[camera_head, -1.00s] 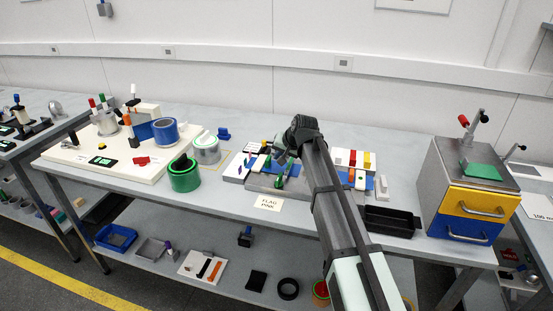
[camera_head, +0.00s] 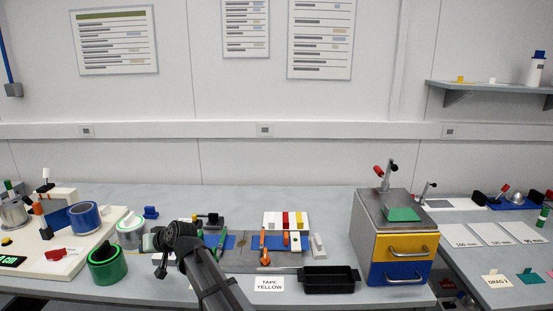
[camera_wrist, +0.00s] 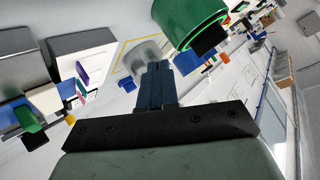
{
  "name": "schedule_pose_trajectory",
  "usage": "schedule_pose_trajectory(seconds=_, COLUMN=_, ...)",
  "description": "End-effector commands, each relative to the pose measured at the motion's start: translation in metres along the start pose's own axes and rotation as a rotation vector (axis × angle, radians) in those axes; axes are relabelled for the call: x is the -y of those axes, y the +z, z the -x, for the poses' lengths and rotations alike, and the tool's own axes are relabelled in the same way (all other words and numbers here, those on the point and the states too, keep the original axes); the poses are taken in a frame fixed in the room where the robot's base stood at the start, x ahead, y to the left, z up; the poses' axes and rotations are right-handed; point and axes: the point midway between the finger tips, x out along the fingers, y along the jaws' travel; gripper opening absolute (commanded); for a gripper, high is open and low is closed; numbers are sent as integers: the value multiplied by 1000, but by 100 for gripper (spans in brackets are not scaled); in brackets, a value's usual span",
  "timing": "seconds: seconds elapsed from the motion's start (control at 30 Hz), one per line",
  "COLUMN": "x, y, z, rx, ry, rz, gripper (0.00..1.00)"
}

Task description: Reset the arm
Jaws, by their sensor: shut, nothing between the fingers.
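My gripper (camera_wrist: 158,78) is shut and empty; its two dark blue fingers lie together in the wrist view. In the head view my dark arm rises from the bottom, left of centre, and bends over the bench beside the green tape roll (camera_head: 107,266). The fingers cannot be made out there. In the wrist view the green roll (camera_wrist: 190,20) shows above and right of the fingertips. I cannot tell the exact gap between them.
A sign reading TAPE YELLOW (camera_head: 269,284) and a black tray (camera_head: 328,279) are at the bench front. A cabinet with yellow and blue drawers (camera_head: 402,246) stands right. Blocks and orange-handled tools (camera_head: 263,246) lie mid-bench.

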Motion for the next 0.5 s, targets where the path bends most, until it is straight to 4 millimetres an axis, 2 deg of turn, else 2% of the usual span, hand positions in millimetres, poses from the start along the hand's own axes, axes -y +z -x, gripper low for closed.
schedule_pose_trajectory(seconds=0.03, x=24, y=14, z=-11, rx=-19, ry=-35, rz=36, gripper=0)
schedule_pose_trajectory(seconds=0.2, x=92, y=50, z=-40, rx=-111, ry=-129, rz=143, gripper=0)
schedule_pose_trajectory(seconds=0.33, x=130, y=75, z=-54, rx=-170, ry=-172, rz=201, gripper=0)
schedule_pose_trajectory(seconds=0.5, x=162, y=110, z=-66, rx=-227, ry=-196, rz=255, gripper=0)
